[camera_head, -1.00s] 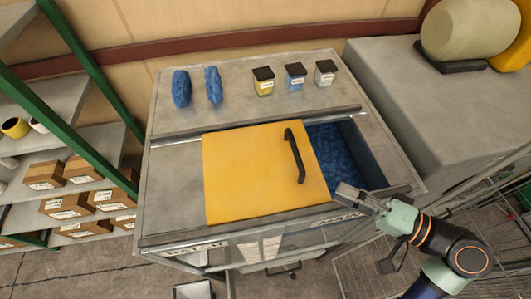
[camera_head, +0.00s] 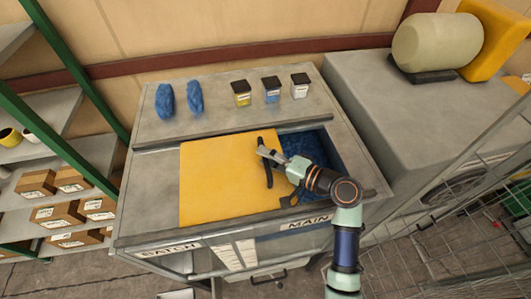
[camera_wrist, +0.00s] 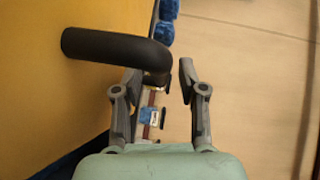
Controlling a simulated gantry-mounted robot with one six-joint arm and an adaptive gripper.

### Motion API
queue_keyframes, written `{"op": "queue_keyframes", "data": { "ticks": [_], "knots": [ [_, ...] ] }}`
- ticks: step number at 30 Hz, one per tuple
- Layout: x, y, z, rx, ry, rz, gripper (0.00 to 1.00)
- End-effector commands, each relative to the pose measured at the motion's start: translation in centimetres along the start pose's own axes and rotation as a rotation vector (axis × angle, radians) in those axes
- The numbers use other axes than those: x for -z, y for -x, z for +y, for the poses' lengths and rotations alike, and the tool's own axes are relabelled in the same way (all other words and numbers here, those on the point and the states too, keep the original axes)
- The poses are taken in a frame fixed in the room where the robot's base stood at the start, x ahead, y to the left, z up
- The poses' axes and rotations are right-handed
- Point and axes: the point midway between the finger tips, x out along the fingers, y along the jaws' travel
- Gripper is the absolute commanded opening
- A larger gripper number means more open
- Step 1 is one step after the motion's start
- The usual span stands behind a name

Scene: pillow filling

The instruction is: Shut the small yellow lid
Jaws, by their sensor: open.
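The yellow lid (camera_head: 222,178) is a flat panel lying over the left part of a grey cabinet's opening. Its black bar handle (camera_head: 269,174) is near its right edge, and the handle also shows large in the wrist view (camera_wrist: 105,45). Right of the lid, the bin (camera_head: 312,150) is uncovered and shows blue filling. My gripper (camera_head: 266,157) is at the handle, above the lid's right side. In the wrist view my open gripper (camera_wrist: 160,78) has one finger on each side of the handle's bent end. I cannot tell whether the fingers touch it.
On the cabinet's back ledge stand two blue rolls (camera_head: 180,100) and three small jars (camera_head: 271,90). A grey block with a cream cylinder (camera_head: 432,46) is at right, beside a wire cage (camera_head: 470,190). Shelves with boxes (camera_head: 70,180) stand at left.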

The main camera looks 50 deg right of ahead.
Motion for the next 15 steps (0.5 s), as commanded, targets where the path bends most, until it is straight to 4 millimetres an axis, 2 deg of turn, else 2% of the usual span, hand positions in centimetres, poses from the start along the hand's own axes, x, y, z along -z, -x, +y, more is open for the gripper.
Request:
{"op": "queue_keyframes", "data": {
  "ticks": [3,10,15],
  "knots": [
    [-0.02,-0.86,-0.08,0.000,0.000,-0.001,0.41],
    [0.00,-0.95,0.00,0.001,0.001,0.000,0.41],
    [-0.01,-0.93,0.00,0.000,0.000,0.000,0.15]
  ]
}}
